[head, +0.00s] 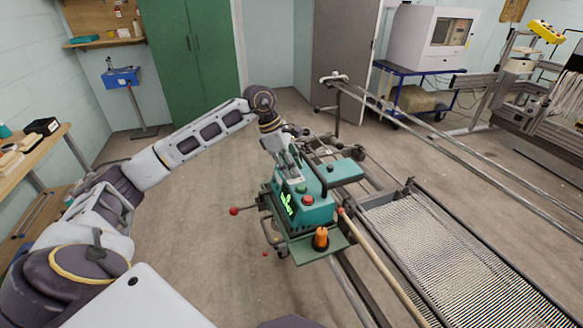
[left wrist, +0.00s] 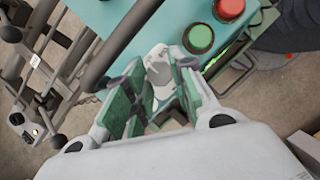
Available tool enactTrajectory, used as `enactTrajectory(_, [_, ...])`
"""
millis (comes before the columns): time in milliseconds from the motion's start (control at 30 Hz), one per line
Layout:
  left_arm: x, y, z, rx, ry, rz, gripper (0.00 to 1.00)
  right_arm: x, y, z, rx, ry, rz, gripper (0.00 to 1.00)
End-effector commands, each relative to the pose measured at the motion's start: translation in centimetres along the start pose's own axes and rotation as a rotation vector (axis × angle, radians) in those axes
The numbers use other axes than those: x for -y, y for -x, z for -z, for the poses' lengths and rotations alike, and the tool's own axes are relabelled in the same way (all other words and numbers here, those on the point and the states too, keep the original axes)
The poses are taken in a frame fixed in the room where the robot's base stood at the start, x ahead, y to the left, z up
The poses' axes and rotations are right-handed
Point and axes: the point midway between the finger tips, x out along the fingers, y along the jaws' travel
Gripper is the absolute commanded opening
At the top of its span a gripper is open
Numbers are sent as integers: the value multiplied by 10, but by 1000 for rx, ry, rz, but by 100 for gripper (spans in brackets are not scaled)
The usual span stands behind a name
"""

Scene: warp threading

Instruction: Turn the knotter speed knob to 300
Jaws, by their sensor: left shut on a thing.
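The teal knotter (head: 318,214) stands on a frame at the middle of the head view. Its top has a green button (head: 301,188) and a red button (head: 307,200), and a lit green display is on its side (head: 287,205). My left gripper (head: 289,164) reaches down to the top of the knotter, behind the buttons. In the left wrist view, its green-padded fingers (left wrist: 160,92) are shut on a pale grey knob (left wrist: 158,70), beside the green button (left wrist: 200,38). The fingers partly hide the knob, and its setting cannot be read. My right gripper is not in view.
An orange cone (head: 321,238) stands on the shelf at the knotter's front. Red-balled handles (head: 234,211) stick out at its side. The warp sheet (head: 450,250) and long rails lie to the right. A workbench (head: 30,160) is at the left. Open floor lies between.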

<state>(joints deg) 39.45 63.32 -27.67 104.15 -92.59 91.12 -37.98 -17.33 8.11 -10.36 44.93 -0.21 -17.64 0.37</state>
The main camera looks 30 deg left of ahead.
Motion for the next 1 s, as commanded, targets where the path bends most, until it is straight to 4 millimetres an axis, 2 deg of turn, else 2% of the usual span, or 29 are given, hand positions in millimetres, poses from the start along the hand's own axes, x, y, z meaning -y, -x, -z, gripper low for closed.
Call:
enactTrajectory(600, [-1,1,0,1,-38,13,1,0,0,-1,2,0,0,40])
enactTrajectory(633, [-1,1,0,1,-38,13,28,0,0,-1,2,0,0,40])
enactTrajectory(700, [-1,1,0,1,-38,13,37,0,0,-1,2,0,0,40])
enactTrajectory(800, [-1,1,0,0,-38,14,47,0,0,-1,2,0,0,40])
enactTrajectory(1000, [-1,0,0,0,-38,14,47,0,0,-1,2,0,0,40])
